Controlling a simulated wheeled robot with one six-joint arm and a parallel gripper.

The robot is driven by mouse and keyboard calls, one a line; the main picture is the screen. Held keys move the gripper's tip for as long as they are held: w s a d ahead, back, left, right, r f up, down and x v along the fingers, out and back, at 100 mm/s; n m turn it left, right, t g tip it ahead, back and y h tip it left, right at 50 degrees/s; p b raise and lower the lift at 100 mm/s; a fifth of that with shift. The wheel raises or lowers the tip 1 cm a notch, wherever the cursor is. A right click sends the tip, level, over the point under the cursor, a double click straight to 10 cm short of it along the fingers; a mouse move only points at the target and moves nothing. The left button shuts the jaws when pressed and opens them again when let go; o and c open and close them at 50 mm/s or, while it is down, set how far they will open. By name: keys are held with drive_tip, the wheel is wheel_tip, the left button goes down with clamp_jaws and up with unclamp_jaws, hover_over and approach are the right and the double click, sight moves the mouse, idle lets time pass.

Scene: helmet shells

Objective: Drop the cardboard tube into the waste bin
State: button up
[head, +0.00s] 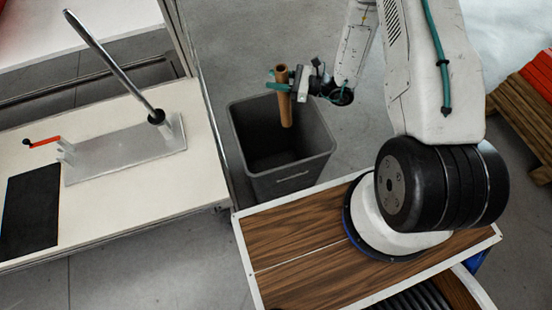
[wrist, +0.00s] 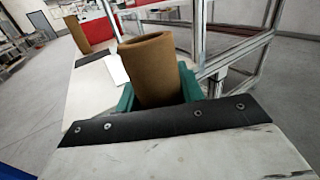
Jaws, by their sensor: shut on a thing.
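The brown cardboard tube (head: 284,108) is held roughly upright, slightly tilted, in my gripper (head: 281,87), whose green fingers are shut around it. In the head view the tube hangs over the opening of the dark grey waste bin (head: 300,172), with its lower end at about the far part of the opening. In the wrist view the tube (wrist: 150,70) stands between the green fingers (wrist: 158,92), with its open end showing. The bin is not seen in the wrist view. The bin's inside looks empty where it shows.
A white workbench (head: 140,190) with a metal lever press (head: 120,150) and a black mat (head: 30,208) stands left of the bin. Another brown tube-like object (wrist: 77,33) stands on the bench in the wrist view. A wooden pallet with red things (head: 530,95) is at the right.

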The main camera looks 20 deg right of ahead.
sight(284, 98)
drive_tip(key=shift+s+a+f, duration=0.1)
drive_tip(key=shift+s+f, duration=0.05)
drive_tip(key=shift+f, duration=1)
drive_tip(key=shift+s+a+f, duration=0.1)
drive_tip(key=shift+s+f, duration=0.05)
drive_tip(key=shift+f, duration=1)
drive_tip(key=shift+s+a+f, duration=0.1)
drive_tip(key=shift+s+f, duration=0.05)
drive_tip(key=shift+f, duration=1)
drive_tip(key=o, duration=1.1)
drive_tip(key=shift+c, duration=0.2)
drive_tip(key=shift+d, duration=0.1)
drive_tip(key=v, duration=0.7)
drive_tip(key=shift+s+d, duration=0.2)
drive_tip(key=shift+d, duration=0.05)
